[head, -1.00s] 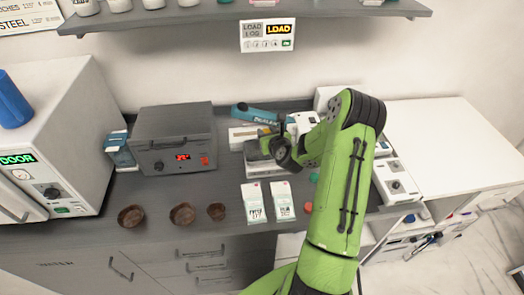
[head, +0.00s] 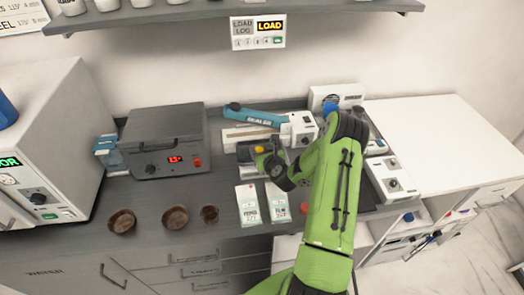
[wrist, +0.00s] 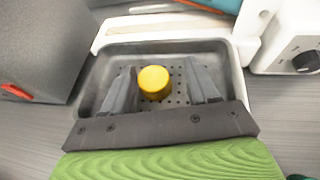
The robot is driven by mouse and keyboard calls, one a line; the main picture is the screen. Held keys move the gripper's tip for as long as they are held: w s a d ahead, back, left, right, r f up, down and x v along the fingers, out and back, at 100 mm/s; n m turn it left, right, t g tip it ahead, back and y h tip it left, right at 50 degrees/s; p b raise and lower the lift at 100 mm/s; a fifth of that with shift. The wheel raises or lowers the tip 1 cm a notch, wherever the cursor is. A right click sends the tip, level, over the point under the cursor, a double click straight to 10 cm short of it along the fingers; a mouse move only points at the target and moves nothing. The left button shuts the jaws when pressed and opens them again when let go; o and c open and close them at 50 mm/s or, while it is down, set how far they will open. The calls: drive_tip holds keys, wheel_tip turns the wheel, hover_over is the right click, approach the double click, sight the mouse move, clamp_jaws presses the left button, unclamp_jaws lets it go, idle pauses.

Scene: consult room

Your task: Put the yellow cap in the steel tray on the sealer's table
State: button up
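The yellow cap (wrist: 153,79) sits upright on the perforated floor of the grey steel tray (wrist: 88,88) in the wrist view. In the head view the cap (head: 259,149) shows small, just beyond my gripper (head: 266,158), with the tray (head: 243,154) partly hidden by the gripper. In the wrist view my gripper (wrist: 162,68) is open, one finger on each side of the cap, with gaps between fingers and cap. The sealer (head: 256,115), with a teal lever arm, stands behind the tray.
A grey heater box (head: 168,145) stands left of the tray. Two white packets (head: 247,205) lie in front, with several brown bowls (head: 174,217) to the left. A white device (head: 390,180) stands right of my arm. The white worktop (head: 440,135) at right is clear.

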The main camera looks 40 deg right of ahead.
drive_tip(key=shift+r, duration=0.3)
drive_tip(key=b+v, duration=0.4)
drive_tip(key=v, duration=0.8)
drive_tip(key=a+r+n+g+y, duration=0.2)
drive_tip(key=a+r+n+y, duration=0.1)
drive_tip(key=a+n, duration=0.7)
drive_tip(key=a+r+n+g+y, duration=0.1)
drive_tip(key=a+r+n+y, duration=0.25)
drive_tip(key=a+n, duration=0.6)
drive_tip(key=s+r+n+g+h, duration=0.1)
drive_tip(key=s+r+n, duration=0.2)
drive_tip(key=s+n, duration=0.3)
drive_tip(key=s+a+r+n+g+h, duration=0.1)
drive_tip(key=s+r+n+g, duration=0.1)
drive_tip(key=s+r+n, duration=0.2)
drive_tip(key=s+r+n+g+h, duration=0.1)
drive_tip(key=s+r+n, duration=0.3)
drive_tip(key=s+n, duration=0.5)
drive_tip(key=shift+s+a+g, duration=0.3)
drive_tip(key=shift+s, duration=0.9)
drive_tip(key=shift+r+n, duration=0.1)
drive_tip(key=shift+n, duration=0.15)
